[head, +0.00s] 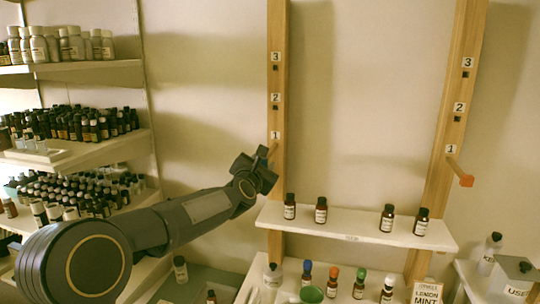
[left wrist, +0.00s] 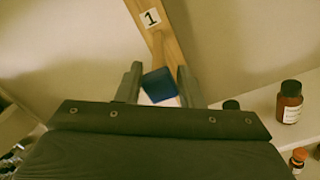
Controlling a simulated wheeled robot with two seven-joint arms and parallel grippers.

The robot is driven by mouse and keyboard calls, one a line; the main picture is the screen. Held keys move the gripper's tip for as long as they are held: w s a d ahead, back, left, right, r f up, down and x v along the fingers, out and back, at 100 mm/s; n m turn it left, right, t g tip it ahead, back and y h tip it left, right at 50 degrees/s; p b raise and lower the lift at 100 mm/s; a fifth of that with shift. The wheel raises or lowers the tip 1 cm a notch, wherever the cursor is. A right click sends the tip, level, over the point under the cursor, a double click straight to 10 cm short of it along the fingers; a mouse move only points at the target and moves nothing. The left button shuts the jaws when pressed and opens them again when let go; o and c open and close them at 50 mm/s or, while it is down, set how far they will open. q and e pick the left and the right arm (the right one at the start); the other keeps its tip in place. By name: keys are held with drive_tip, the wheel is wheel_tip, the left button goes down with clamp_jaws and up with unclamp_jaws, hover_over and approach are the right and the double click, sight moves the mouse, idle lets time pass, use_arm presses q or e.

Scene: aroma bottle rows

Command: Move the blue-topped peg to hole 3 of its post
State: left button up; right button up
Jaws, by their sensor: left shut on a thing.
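The left wooden post (head: 277,120) carries number labels 1, 2 and 3 from low to high, with small dark holes visible under labels 2 and 3 (head: 275,68). The blue-topped peg shows best in the left wrist view, its blue top (left wrist: 160,85) between my fingers and its wooden shaft (left wrist: 158,48) running to the post just below label 1. My left gripper (head: 268,160) is shut on the peg at its blue end. In the head view the gripper mostly hides the peg. My right gripper is out of view.
The right post (head: 447,130) holds an orange-topped peg (head: 466,180) below its label 1. A white shelf (head: 350,232) with several brown bottles spans both posts below my gripper. Bottle-filled shelves (head: 90,145) stand at left. The wall between the posts is clear.

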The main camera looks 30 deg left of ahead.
use_arm(q)
drive_tip(key=b+v, duration=0.1)
drive_tip(key=v, duration=0.5)
drive_tip(key=shift+s+b, duration=0.35)
idle(0.8)
drive_tip(key=shift+d, duration=0.1)
idle(1.1)
